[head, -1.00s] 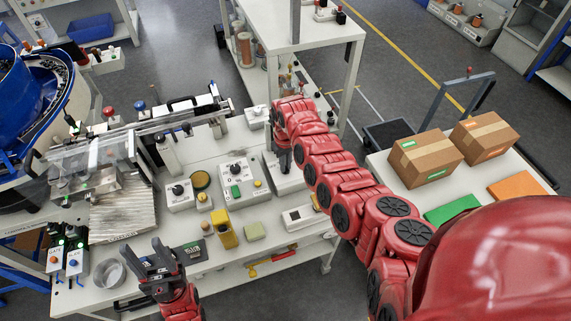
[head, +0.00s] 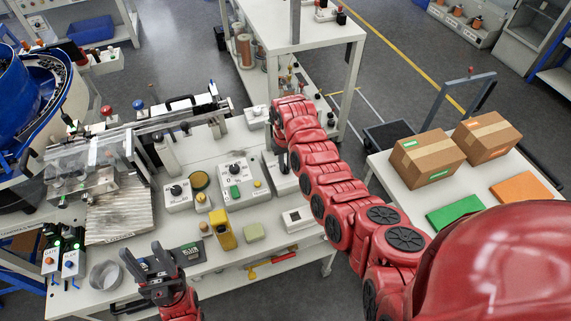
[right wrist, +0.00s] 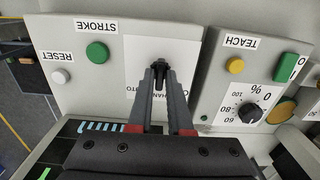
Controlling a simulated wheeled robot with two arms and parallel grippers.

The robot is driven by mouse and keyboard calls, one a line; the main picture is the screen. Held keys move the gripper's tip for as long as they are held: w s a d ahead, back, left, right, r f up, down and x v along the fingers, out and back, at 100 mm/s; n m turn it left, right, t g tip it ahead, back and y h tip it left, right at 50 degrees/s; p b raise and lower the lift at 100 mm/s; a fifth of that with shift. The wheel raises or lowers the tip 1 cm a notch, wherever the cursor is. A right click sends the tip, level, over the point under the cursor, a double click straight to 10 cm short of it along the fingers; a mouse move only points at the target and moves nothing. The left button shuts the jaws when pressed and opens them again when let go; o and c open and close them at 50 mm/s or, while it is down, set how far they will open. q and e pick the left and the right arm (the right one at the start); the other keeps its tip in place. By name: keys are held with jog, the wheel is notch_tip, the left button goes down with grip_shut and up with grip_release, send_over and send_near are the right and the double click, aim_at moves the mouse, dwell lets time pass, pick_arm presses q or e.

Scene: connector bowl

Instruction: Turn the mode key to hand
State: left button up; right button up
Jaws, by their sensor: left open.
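The mode key (right wrist: 160,70) is a small black key on a light grey panel (right wrist: 75,40) in the right wrist view. Its label plate reads partly "HAND" and "AUTO" and is half hidden by my fingers, so I cannot tell the key's exact setting. My right gripper (right wrist: 160,84) has its two fingers close together on either side of the key, seemingly shut on it. In the head view my red right arm reaches down to this panel (head: 287,184) and covers most of it. My left gripper (head: 142,256) is open and empty above the table's front left.
A green STROKE button (right wrist: 97,52) and a white RESET button (right wrist: 61,76) sit beside the key. The TEACH box (right wrist: 245,75) with a percent dial (right wrist: 252,109) stands close by. A yellow block (head: 224,229) and a metal cup (head: 105,275) stand on the table.

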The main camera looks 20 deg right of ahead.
jog(key=o, duration=0.3)
jog(key=shift+r+b, duration=0.3)
jog(key=shift+r, duration=0.2)
notch_tip(320, 180, up, 4)
jog(key=shift+r+b, duration=0.1)
jog(key=shift+b, duration=0.85)
notch_tip(320, 180, up, 4)
jog(key=p, duration=0.2)
notch_tip(320, 180, up, 8)
send_over(286, 167)
jog(key=shift+a+r, duration=0.1)
